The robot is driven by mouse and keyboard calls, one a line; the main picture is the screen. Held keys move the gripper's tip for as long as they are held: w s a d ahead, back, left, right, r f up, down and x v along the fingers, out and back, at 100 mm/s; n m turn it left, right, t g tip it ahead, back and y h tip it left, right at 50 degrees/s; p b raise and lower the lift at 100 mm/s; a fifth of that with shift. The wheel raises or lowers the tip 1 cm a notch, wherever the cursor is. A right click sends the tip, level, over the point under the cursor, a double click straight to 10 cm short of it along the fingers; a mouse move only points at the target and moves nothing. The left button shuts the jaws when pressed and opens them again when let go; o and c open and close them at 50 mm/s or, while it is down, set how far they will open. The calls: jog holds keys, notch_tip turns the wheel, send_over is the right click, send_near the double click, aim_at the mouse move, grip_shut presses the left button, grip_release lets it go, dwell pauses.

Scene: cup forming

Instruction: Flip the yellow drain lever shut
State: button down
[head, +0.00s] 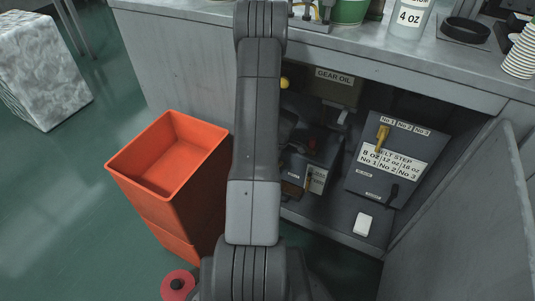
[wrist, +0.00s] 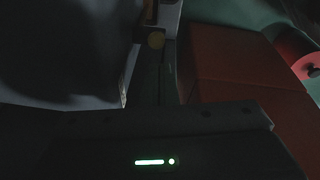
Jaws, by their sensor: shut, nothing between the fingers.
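Several yellow parts show, and I cannot tell for sure which is the drain lever. A yellow ball knob (head: 285,84) shows just right of my arm, higher up. My gripper is shut and empty, seen as a dark body with a green light. In the head view my arm hides it.
A belt-step panel (head: 397,160) with another yellow lever (head: 382,134) stands at the cabinet's right. A gear oil box (head: 334,88) is behind. An orange bin (head: 165,205) stands left of my arm and a red reel (head: 178,285) lies below. The cabinet door (head: 475,220) hangs open at right.

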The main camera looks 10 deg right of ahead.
jog(key=shift+s+d+f, duration=0.2)
jog(key=shift+d+f, duration=0.05)
jog(key=shift+d, duration=0.25)
jog(key=shift+s+d+f+b, duration=0.2)
jog(key=shift+s+d+b, duration=0.1)
jog(key=shift+b, duration=0.8)
jog(key=b, duration=0.2)
jog(key=s+d+f+b, duration=0.1)
jog(key=b, duration=0.1)
jog(key=shift+d+b, duration=0.3)
jog(key=s+d+f+b, duration=0.1)
jog(key=b, duration=0.3)
jog(key=shift+d+f, duration=0.1)
jog(key=shift+d, duration=0.3)
jog(key=shift+s, duration=0.15)
jog(key=shift+d, duration=0.1)
